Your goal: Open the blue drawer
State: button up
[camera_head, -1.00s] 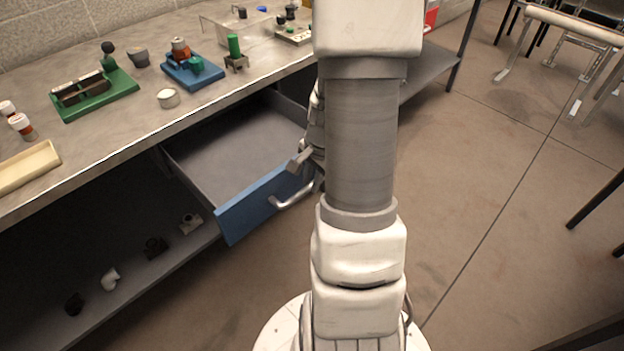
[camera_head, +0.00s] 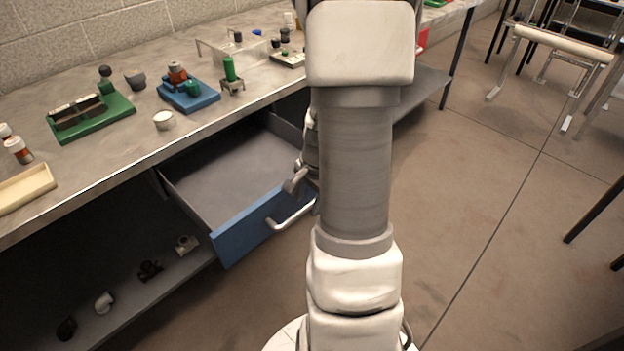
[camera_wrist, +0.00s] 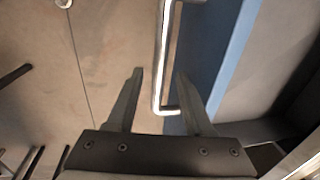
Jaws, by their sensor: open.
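The blue drawer (camera_head: 246,231) is pulled well out from under the workbench, and its grey inside looks empty. Its metal handle (camera_head: 293,215) is on the blue front. In the wrist view the handle (camera_wrist: 165,60) runs lengthwise, its lower bend lying between the two spread fingers of my gripper (camera_wrist: 158,90). The fingers are open and apart from the handle as far as I can see. The blue front (camera_wrist: 225,65) is just right of the right finger. In the head view my gripper (camera_head: 297,180) shows partly near the drawer's right corner, the rest hidden behind my arm.
The workbench top (camera_head: 105,160) holds a green fixture (camera_head: 92,115), a blue fixture (camera_head: 188,95), a white cup (camera_head: 164,120) and a cream tray (camera_head: 25,188). A lower shelf (camera_head: 130,290) bears several small fittings. Open floor (camera_head: 470,190) lies right, with chair frames (camera_head: 560,50) beyond.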

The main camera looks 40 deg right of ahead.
jog(key=s+r+p, duration=0.3)
jog(key=r+p, duration=0.1)
jog(key=r, duration=1.2)
jog(key=shift+r, duration=0.2)
jog(key=shift+d, duration=0.1)
jog(key=s+a+r+n+t+p, duration=0.1)
jog(key=s+a+r+n+p, duration=0.2)
jog(key=a+r+n, duration=0.5)
jog(key=s+a+r+n+t+p, duration=0.2)
jog(key=s+a+r+n+p, duration=0.1)
jog(key=a+r+n, duration=0.6)
jog(key=a+r, duration=0.2)
jog(key=a, duration=0.2)
jog(key=shift+a+p, duration=0.4)
